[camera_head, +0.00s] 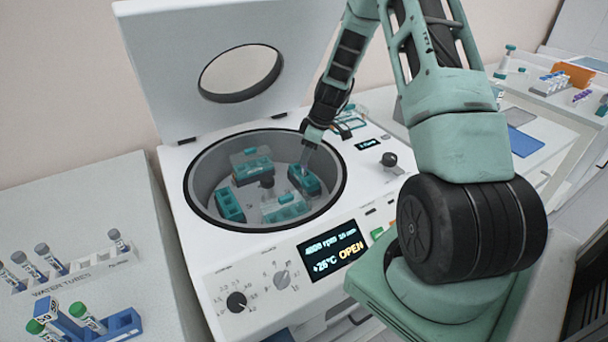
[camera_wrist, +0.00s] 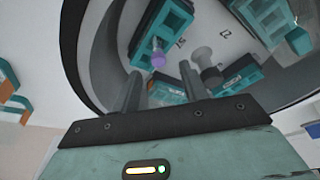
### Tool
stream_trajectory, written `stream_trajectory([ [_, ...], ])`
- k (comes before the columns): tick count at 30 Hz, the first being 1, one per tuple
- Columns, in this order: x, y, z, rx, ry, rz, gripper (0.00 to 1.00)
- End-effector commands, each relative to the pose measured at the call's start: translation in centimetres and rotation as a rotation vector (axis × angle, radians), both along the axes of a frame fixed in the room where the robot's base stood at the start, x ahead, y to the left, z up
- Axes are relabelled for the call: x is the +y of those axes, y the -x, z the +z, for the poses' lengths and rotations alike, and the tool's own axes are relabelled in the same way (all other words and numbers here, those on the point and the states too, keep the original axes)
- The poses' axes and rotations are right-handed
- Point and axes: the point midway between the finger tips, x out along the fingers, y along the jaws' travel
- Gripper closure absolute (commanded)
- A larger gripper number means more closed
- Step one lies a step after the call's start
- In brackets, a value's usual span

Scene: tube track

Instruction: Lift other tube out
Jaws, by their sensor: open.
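The centrifuge (camera_head: 265,240) has its lid (camera_head: 215,65) raised, and its display reads OPEN. Several teal buckets sit in the bowl, including a front-left one (camera_head: 229,207) and a right one (camera_head: 303,180). My gripper (camera_head: 306,158) reaches down into the bowl above the right bucket. In the wrist view my gripper (camera_wrist: 160,74) has its fingers apart. A tube with a purple cap (camera_wrist: 158,58) shows between and beyond the fingertips, by a teal bucket (camera_wrist: 163,28). I cannot tell whether the fingers touch it. Most of the tube is hidden.
The bowl's dark rim (camera_head: 190,200) surrounds my gripper. A grey hub (camera_head: 267,181) stands mid-rotor. At left are a white rack labelled water tubes (camera_head: 75,272) and a blue rack (camera_head: 122,325) with green-capped tubes. More racks stand on the right bench.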

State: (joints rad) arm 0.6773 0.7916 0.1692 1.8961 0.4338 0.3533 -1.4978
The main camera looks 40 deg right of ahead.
Motion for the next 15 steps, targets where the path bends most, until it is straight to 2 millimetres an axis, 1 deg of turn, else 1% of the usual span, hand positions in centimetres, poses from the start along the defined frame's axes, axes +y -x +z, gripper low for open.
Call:
stream_trajectory([
  [5, 0.1, -0.2, -1.3, 0.003, -0.002, -0.001, 0.56],
  [12, 0.4, -0.8, -4.3, 0.002, -0.003, -0.001, 0.56],
  [15, 0.5, -1.0, -4.9, 0.000, 0.000, 0.001, 0.56],
])
